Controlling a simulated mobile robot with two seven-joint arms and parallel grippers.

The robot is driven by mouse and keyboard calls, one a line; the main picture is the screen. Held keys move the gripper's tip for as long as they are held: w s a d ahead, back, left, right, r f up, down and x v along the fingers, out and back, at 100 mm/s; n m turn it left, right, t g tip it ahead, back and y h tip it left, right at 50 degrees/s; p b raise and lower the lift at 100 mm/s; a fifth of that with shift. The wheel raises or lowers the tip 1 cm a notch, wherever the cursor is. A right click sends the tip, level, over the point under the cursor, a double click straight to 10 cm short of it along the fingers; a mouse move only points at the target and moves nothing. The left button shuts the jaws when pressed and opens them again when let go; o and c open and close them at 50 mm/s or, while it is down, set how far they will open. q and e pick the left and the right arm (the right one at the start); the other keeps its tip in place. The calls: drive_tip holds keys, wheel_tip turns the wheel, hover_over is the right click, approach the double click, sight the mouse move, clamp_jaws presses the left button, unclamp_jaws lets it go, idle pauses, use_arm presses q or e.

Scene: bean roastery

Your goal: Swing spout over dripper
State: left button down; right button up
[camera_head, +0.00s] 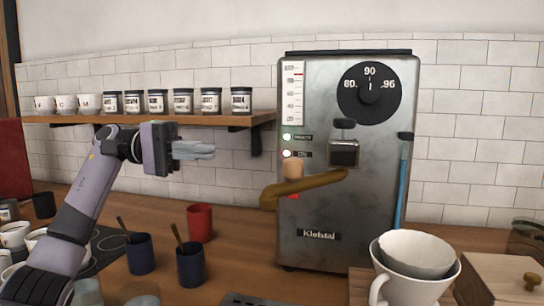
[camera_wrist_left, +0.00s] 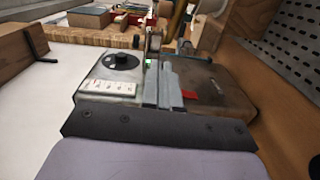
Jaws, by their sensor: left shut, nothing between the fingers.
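The brass spout (camera_head: 305,185) extends from the front of the steel Kiefstal machine (camera_head: 325,215), below its small square fitting. Its bent outlet end points left and down, well away from the dripper. The white dripper (camera_head: 418,246) sits at the lower right over a white handled vessel (camera_head: 408,289). My left gripper (camera_head: 208,150) is shut and empty, in the air left of the machine, above and left of the spout's end, not touching it. Its closed fingers also show in the left wrist view (camera_wrist_left: 168,88), with the machine beyond. My right gripper is out of view.
A wall shelf (camera_head: 150,117) with jars and white cups runs behind my left gripper. A red cup (camera_head: 199,223) and dark blue cups (camera_head: 190,264) stand on the counter below. A blue upright tube (camera_head: 402,185) runs down the machine's right side. A wooden box (camera_head: 500,275) stands at far right.

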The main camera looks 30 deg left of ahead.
use_arm(q)
drive_tip(key=shift+w, duration=0.1)
idle(0.3)
drive_tip(key=p, duration=0.2)
approach(309, 177)
wheel_tip(309, 177, up, 2)
drive_tip(key=w, duration=0.2)
drive_tip(key=d, duration=0.1)
drive_tip(key=s+d, duration=0.1)
drive_tip(key=d, duration=0.1)
drive_tip(key=shift+s+d+f, duration=0.1)
drive_tip(key=shift+s+d, duration=0.05)
drive_tip(key=shift+s, duration=0.15)
drive_tip(key=shift+d, duration=0.1)
